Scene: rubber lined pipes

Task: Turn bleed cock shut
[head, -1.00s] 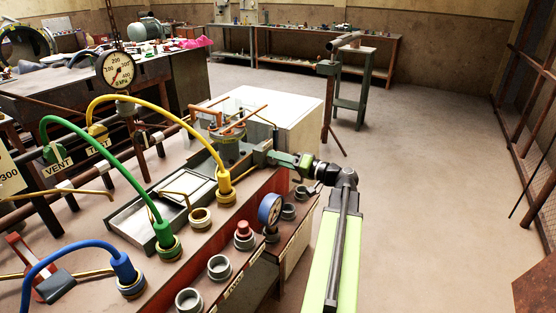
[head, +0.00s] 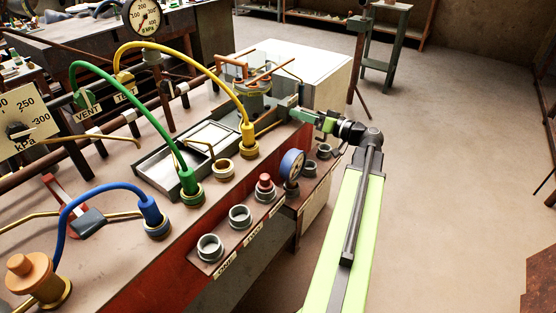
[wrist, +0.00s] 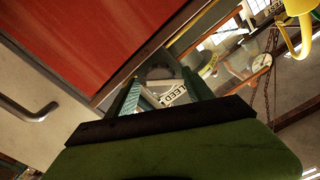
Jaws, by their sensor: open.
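In the wrist view a white tag (wrist: 173,95) shows upside-down letters that look like the end of "BLEED". A dim grey round part (wrist: 160,72) lies just beyond it; I cannot tell if this is the bleed cock. My gripper (wrist: 162,78) is open, its two green fingers on either side of the tag, nothing visibly held. In the head view my gripper (head: 291,107) is at the far right end of the bench, beside a metal pot (head: 254,100) with orange bars. The cock's handle is not clearly visible.
The bench (head: 120,265) carries a yellow hose (head: 190,55), a green hose (head: 118,80), a blue hose (head: 85,190), a blue-rimmed gauge (head: 291,166) and several grey sockets. A white box (head: 315,75) stands behind the gripper.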

